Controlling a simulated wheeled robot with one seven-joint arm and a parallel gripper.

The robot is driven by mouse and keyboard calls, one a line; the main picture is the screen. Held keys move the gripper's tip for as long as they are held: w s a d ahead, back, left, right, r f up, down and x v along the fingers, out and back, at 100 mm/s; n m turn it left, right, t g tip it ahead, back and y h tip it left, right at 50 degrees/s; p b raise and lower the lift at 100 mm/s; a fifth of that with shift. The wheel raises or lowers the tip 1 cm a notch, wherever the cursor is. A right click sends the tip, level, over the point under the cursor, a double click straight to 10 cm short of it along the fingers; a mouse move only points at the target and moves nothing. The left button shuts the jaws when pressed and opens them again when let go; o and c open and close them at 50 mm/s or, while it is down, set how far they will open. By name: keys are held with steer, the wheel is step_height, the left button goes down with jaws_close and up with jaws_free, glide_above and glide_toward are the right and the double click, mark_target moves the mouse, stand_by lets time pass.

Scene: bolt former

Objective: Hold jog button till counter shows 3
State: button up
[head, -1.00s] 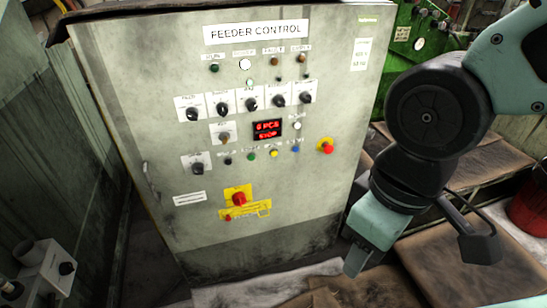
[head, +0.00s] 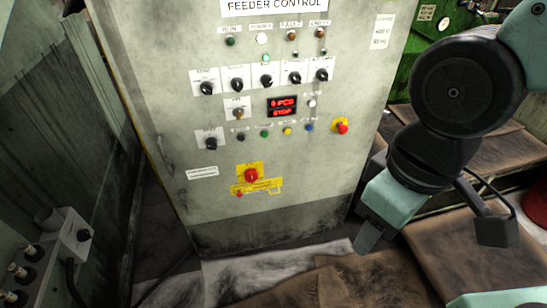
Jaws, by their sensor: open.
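The counter display (head: 282,106) on the grey feeder control cabinet (head: 150,60) glows red and seems to read "0 PCS" over "STOP". Below it is a row of small buttons: black (head: 241,137), green (head: 265,134), yellow (head: 287,131) and blue (head: 309,128). A white button (head: 312,103) sits right of the display. The labels are too small to tell which is jog. My gripper (head: 368,238) hangs open and empty to the lower right of the panel, apart from the buttons. Its jaws show only partly.
A red emergency stop (head: 342,127) sits right of the buttons. A red switch on yellow (head: 251,175) is below. Several selector knobs (head: 266,81) stick out above. A green machine (head: 428,45) and brown-covered benches (head: 470,260) stand at right. A grey box (head: 70,240) is at lower left.

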jaws_close()
stand_by(1.8)
